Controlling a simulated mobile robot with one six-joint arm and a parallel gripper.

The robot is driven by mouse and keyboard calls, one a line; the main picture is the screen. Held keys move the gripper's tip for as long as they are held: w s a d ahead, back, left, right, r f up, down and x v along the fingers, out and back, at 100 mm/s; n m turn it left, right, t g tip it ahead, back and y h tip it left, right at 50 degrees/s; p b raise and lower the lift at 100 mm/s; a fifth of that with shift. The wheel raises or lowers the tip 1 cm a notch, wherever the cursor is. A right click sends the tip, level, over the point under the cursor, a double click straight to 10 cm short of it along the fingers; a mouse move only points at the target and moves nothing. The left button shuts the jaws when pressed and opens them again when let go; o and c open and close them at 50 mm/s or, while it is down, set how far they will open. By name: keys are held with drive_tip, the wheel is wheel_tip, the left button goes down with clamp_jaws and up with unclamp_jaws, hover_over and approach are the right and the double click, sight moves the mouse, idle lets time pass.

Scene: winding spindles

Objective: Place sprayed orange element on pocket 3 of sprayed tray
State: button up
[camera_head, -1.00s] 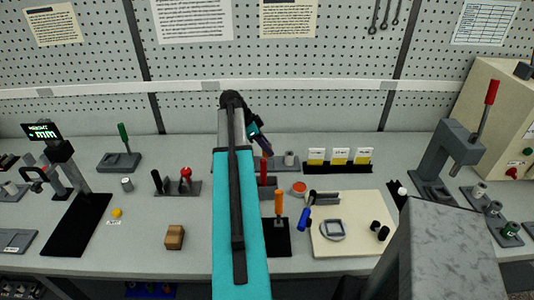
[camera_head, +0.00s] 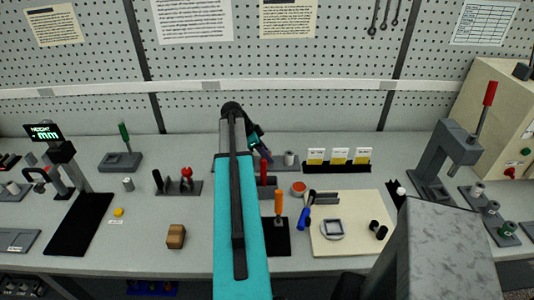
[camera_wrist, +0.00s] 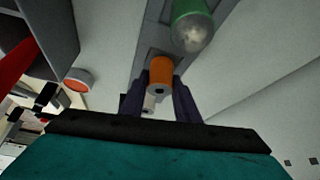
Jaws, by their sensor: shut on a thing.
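In the wrist view my gripper (camera_wrist: 160,98) is shut on the orange element (camera_wrist: 161,70), a short cylinder with a dark hole in its end face. The orange element is over or at a grey tray (camera_wrist: 153,38); I cannot tell whether it touches the tray. A green element (camera_wrist: 192,28) stands on the tray just beyond it. A pale cylindrical thing (camera_wrist: 150,103) shows between the fingers. In the head view my arm hides most of the tray, and the orange element cannot be made out there.
Right of my gripper stands a rack with yellow-and-white cards (camera_head: 338,168). In front are a round orange-topped dish (camera_head: 298,188), an orange-handled tool (camera_head: 278,202) and a cream board (camera_head: 345,243). A lever press (camera_head: 445,155) stands further right.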

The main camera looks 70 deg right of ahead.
drive_tip(key=shift+f, duration=0.2)
drive_tip(key=o, duration=1.1)
drive_tip(key=shift+o, duration=0.2)
drive_tip(key=shift+r, duration=0.25)
drive_tip(key=b+v, duration=0.4)
drive_tip(key=v, duration=0.8)
